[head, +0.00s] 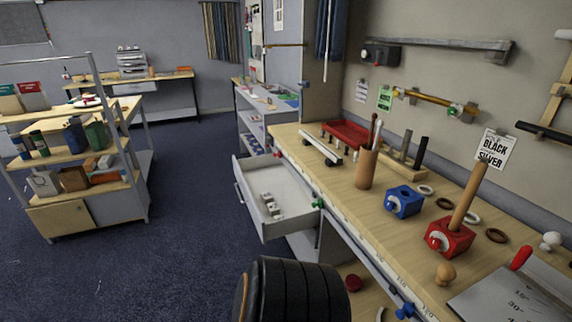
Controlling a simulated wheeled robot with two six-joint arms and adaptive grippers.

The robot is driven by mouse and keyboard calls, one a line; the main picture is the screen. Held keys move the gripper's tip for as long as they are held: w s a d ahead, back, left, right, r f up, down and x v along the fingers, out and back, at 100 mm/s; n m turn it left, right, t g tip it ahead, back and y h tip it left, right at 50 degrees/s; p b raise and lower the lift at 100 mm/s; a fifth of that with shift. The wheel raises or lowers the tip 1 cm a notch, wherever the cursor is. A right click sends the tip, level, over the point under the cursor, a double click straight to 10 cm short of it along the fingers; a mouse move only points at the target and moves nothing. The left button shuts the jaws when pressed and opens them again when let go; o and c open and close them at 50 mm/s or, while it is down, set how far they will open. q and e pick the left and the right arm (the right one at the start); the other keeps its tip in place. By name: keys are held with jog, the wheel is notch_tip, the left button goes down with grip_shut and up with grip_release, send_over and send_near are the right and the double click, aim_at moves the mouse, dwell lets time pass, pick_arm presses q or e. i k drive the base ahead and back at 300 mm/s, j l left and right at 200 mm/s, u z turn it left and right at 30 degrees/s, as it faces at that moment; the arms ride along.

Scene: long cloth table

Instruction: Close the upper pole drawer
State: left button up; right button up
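A light grey drawer (247,184) stands pulled out from the left end of the long workbench, below its top. It is open toward the floor on the left, and several small pale pieces (270,204) lie inside it. Green and red knobs (318,203) show along the bench's front edge near it. I cannot tell whether another drawer lies below it. Neither of my grippers shows in the head view.
The wooden benchtop (340,188) carries a brown holder (366,168), a blue block (404,202), a red block (450,238) with a wooden pole, and a red tray (347,133). A shelf cart (78,160) stands left. Blue carpet (185,200) is clear between.

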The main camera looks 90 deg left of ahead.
aim_at(256, 175)
jog(key=u, duration=3.2)
jog(key=i+j, duration=0.15)
jog(key=i, duration=0.25)
jog(key=i+j, duration=0.1)
jog(key=i, duration=0.35)
jog(key=i+j, duration=0.15)
jog(key=i, duration=0.25)
jog(key=i+z, duration=0.1)
jog(key=z, duration=1.15)
